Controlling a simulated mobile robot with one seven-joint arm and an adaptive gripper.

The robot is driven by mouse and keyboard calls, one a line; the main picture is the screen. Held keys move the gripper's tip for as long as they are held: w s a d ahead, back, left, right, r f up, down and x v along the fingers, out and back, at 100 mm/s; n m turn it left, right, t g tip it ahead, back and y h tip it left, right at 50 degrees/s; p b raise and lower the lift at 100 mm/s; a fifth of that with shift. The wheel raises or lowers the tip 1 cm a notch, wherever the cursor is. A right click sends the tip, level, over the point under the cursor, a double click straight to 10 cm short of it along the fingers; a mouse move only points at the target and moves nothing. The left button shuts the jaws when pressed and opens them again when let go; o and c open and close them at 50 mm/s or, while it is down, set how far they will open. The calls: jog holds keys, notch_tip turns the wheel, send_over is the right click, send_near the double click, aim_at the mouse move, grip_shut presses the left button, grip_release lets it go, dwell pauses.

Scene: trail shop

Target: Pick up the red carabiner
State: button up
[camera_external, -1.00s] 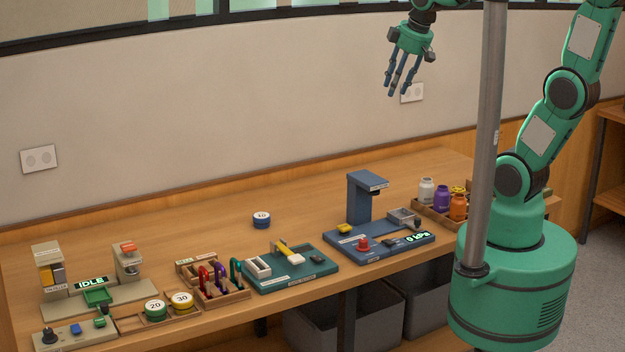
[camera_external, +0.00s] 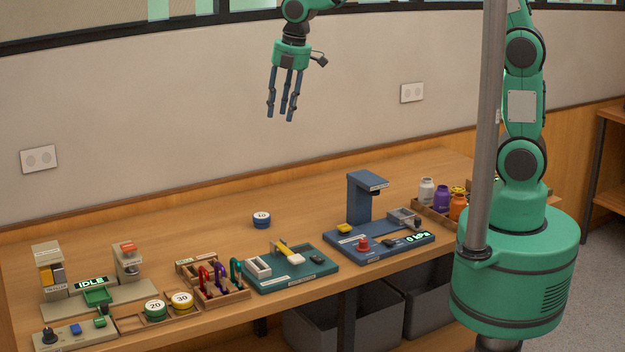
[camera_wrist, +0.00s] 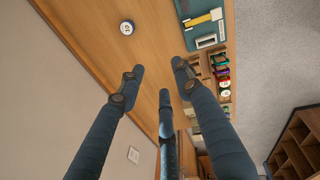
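The red carabiner (camera_external: 204,278) stands upright in a small wooden rack (camera_external: 236,296) near the front of the bench, left of a purple carabiner (camera_external: 221,276) and a green one (camera_external: 236,270). In the wrist view the red carabiner (camera_wrist: 222,84) is small, at right beyond a fingertip. My gripper (camera_external: 284,112) hangs high above the bench near the wall, well above and to the right of the rack. Its three blue fingers point down, spread apart and empty. The fingers also show large in the wrist view (camera_wrist: 160,85).
A teal tray (camera_external: 320,268) with a yellow-handled tool is right of the rack. Green (camera_external: 155,309) and yellow (camera_external: 182,301) round weights sit left. A blue press-like station (camera_external: 362,198) stands further right. A blue weight (camera_external: 262,219) sits alone behind; bench around it is clear.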

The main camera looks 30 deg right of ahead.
jog(key=s+a+f+n+g+p, duration=0.15)
jog(key=a+f+n, duration=0.3)
jog(key=a, duration=0.45)
jog(key=s+a+f+n+t+p, duration=0.1)
jog(key=s+a+f+n, duration=0.3)
jog(key=a, duration=0.6)
jog(key=n+g+h+p, duration=0.1)
jog(key=n+p, duration=0.1)
jog(key=n, duration=0.3)
send_over(201, 268)
notch_tip(201, 268, down, 11)
jog(key=shift+d+f, duration=0.15)
jog(key=shift+d, duration=0.05)
jog(key=shift+f, duration=0.1)
jog(key=shift+w+f, duration=0.1)
jog(key=shift+f, duration=4.05)
jog(key=shift+f, duration=0.1)
jog(key=shift+a+f, duration=0.1)
jog(key=shift+f, duration=2.4)
grip_shut()
